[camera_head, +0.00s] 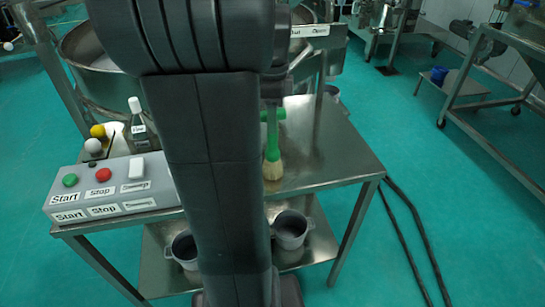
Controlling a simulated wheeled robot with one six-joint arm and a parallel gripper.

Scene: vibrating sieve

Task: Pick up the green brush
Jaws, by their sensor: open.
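The green brush (272,148) is just right of my dark arm, over the metal table (335,150). Its green handle points up and its pale bristles point down at the tabletop. I cannot tell whether the bristles touch the table. My gripper (271,100) is at the top of the handle, partly hidden behind my arm. It is open, and its fingers are hard to make out. I cannot tell whether they touch the handle.
A grey control box (113,190) with Start and Stop buttons stands on the table's left side. A bottle (138,125) stands behind it. The round sieve (95,75) is at the back left. Pots (290,230) sit on the lower shelf. The tabletop right of the brush is clear.

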